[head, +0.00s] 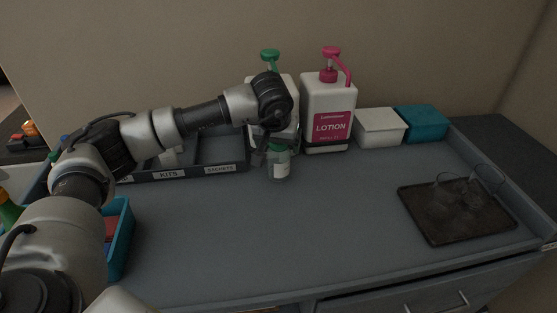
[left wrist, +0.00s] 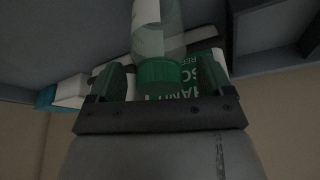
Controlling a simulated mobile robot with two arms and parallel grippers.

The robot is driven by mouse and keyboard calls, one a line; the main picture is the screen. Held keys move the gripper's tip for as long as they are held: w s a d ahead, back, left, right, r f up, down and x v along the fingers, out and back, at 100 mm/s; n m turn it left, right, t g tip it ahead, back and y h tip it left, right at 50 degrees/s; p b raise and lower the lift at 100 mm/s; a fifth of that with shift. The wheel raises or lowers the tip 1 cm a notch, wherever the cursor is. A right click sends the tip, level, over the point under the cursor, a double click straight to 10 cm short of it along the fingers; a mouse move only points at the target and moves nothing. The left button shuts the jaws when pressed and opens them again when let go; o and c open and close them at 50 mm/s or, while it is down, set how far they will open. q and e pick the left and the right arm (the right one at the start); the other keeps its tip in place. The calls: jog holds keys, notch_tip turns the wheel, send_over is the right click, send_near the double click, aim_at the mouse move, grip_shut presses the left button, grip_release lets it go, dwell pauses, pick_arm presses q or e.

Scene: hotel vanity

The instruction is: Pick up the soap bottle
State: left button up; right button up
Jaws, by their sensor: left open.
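A white pump bottle with a green pump (head: 270,57) stands at the back, mostly hidden behind my left arm. Its green and white label (left wrist: 205,62) shows partly in the left wrist view. A small clear bottle with a green cap and white label (head: 280,167) stands in front of it; it also shows in the left wrist view (left wrist: 158,35). My left gripper (left wrist: 162,80) is open, with the small bottle's green cap between its fingers in that view. I cannot tell whether the fingers touch it. The gripper (head: 268,152) is dark and partly hidden in the head view.
A white lotion bottle with a pink pump (head: 328,115) stands close on the right. Beyond it are a white box (head: 380,128) and a teal box (head: 421,123). A labelled divided tray (head: 225,168) lies left. Glasses rest on a dark tray (head: 440,225). The front middle is clear.

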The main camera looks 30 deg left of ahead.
pick_arm(q)
jog(key=c, duration=1.2)
jog(key=shift+r, duration=0.15)
